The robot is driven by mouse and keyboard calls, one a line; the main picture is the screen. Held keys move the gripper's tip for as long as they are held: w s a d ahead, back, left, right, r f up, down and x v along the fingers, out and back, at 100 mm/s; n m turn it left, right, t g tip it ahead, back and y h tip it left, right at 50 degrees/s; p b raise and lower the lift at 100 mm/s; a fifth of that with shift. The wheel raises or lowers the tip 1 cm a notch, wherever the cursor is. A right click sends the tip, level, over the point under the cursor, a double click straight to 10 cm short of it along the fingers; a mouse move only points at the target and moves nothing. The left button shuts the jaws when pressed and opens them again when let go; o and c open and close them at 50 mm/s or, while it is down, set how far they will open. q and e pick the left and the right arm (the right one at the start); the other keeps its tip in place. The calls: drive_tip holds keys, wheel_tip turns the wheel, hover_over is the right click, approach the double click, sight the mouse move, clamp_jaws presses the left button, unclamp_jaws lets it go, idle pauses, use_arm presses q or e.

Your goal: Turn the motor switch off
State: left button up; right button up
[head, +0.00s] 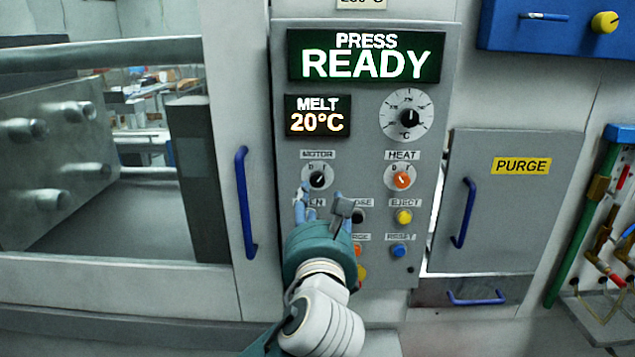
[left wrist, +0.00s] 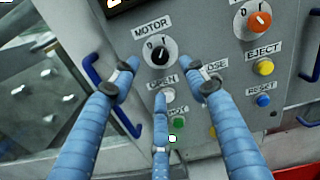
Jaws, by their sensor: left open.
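The motor switch (head: 317,178) is a round black knob under the MOTOR label on the grey control panel (head: 300,255). It also shows in the left wrist view (left wrist: 159,52), where its white mark seems to point up and right, towards the right-hand symbol. My left gripper (head: 322,203) is open and empty in front of the panel, just below the knob. In the left wrist view its fingers (left wrist: 163,84) are spread below and to either side of the knob, and none visibly grips it. My right gripper is in neither view.
The orange HEAT knob (head: 402,180) is to the right. Yellow EJECT (head: 404,216) and blue RESET (head: 398,250) buttons are below it. A white OPEN button (left wrist: 167,96) is close to my fingers. A blue door handle (head: 245,203) stands left of the panel. The display (head: 366,56) reads PRESS READY.

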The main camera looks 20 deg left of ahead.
sight(318, 182)
use_arm(q)
drive_tip(key=p+x, duration=0.1)
drive_tip(key=x, duration=0.8)
drive_tip(key=shift+s+f+p, duration=0.1)
drive_tip(key=shift+p, duration=0.3)
drive_tip(key=shift+w+a, duration=0.1)
drive_tip(key=shift+w, duration=0.35)
clamp_jaws()
